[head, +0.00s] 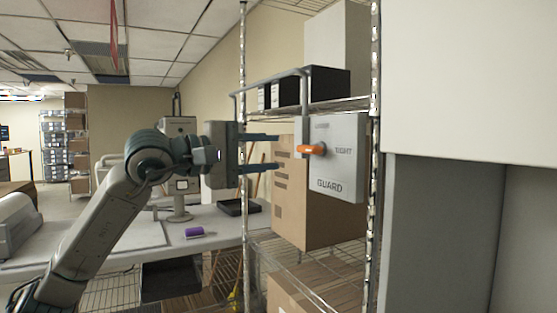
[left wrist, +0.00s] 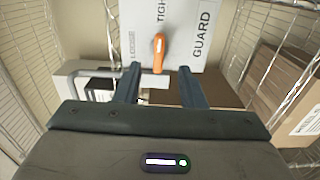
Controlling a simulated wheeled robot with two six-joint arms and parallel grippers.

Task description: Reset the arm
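My left gripper (head: 262,153) is open and empty in the head view, with its two dark fingers pointing right. It is at the left of a grey box marked GUARD (head: 340,182), apart from it. An orange lever (head: 311,149) sits on the box's face, beyond the fingertips. In the left wrist view, the fingers (left wrist: 159,70) are spread with a gap between them. The orange lever (left wrist: 159,54) shows ahead between the fingertips, beside the words TIGHT and LOOSE on the GUARD panel (left wrist: 185,25). My right gripper is not in view.
A wire rack post (head: 375,120) stands just right of the box. A cardboard box (head: 292,205) is behind and below it. A grey rail (head: 270,83) and dark boxes (head: 325,84) are above. A table (head: 215,220) with a purple roll (head: 194,232) lies to the left.

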